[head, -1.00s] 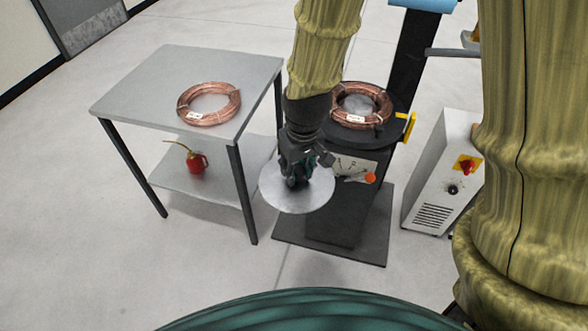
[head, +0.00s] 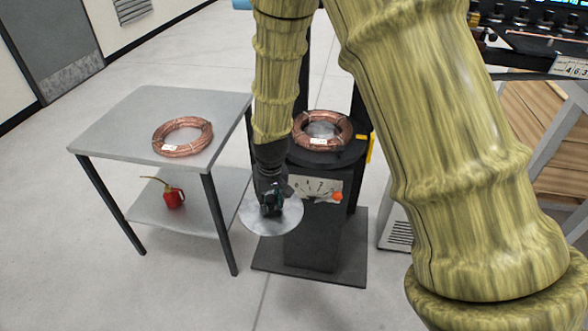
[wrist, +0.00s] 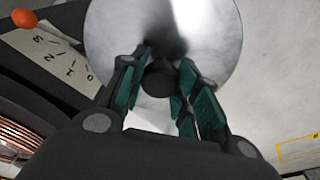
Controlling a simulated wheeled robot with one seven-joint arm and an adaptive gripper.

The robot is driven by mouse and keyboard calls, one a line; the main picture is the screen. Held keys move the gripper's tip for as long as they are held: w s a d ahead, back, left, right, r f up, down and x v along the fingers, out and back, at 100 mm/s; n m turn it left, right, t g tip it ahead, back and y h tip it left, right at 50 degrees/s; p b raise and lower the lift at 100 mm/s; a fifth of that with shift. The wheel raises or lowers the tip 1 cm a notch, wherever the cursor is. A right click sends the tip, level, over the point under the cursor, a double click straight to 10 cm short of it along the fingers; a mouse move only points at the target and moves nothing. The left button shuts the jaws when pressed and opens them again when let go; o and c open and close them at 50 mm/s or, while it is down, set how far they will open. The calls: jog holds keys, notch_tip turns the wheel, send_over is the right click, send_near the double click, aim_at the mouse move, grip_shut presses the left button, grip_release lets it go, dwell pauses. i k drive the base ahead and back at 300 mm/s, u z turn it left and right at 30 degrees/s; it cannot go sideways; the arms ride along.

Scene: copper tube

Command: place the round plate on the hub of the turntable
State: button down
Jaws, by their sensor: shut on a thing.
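The round plate (head: 287,218) is a thin pale-grey metal disc. My gripper (head: 270,206) is shut on a dark knob at the plate's middle and holds it in the air, in front of and left of the turntable (head: 335,159). In the wrist view the fingers (wrist: 160,75) close around the knob, with the plate (wrist: 212,38) beyond them. The turntable is a dark disc on a black stand. A copper coil (head: 342,137) lies on it, around a greyish centre. The hub cannot be made out clearly within the coil.
A grey table (head: 110,125) to the left bears another copper coil (head: 158,139); a red oil can (head: 174,198) stands on its lower shelf. The turntable stand has a dial panel (head: 303,187), an orange knob (head: 338,197) and a yellow part (head: 370,149) at the right.

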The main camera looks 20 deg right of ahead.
aim_at(322, 127)
jog(key=z, duration=2.85)
jog(key=k, duration=1.5)
jog(key=u, duration=1.65)
jog(key=i, duration=0.65)
jog(key=u, duration=0.05)
